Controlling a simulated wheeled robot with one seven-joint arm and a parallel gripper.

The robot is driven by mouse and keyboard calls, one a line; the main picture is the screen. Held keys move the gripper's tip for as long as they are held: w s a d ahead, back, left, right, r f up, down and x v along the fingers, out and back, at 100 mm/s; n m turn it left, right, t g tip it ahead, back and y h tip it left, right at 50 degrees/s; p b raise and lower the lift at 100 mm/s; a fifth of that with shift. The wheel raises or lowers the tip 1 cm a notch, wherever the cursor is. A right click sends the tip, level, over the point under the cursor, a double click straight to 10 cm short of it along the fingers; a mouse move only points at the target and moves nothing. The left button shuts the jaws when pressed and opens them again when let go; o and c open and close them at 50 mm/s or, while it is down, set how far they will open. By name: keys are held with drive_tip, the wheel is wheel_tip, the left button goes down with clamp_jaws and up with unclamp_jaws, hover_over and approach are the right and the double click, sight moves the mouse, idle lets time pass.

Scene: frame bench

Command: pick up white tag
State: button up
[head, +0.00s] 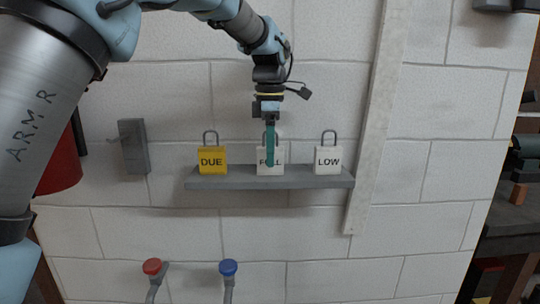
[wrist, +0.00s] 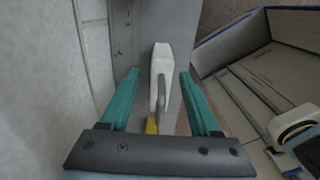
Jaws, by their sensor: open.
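Two white padlock-shaped tags with grey shackles stand upright on a grey shelf (head: 230,183). The middle white tag (head: 262,168) has lettering partly covered by my gripper. The right white tag (head: 328,160) reads "LOW". My gripper (head: 270,163) points down at the middle tag, one teal finger in front of it. In the wrist view my gripper (wrist: 158,75) is open, with a white tag (wrist: 160,65) showing between its fingers. That tag's lettering is hidden there, and I cannot tell whether a finger touches it.
A yellow tag (head: 212,161) reading "DUE" stands at the left on the shelf. A small yellow patch shows low in the wrist view. A grey box (head: 134,146) is on the wall. A red knob (head: 152,266) and a blue knob (head: 228,267) are below; a pale strip (head: 372,120) is right.

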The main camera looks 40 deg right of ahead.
drive_tip(key=shift+f, duration=1.25)
clamp_jaws()
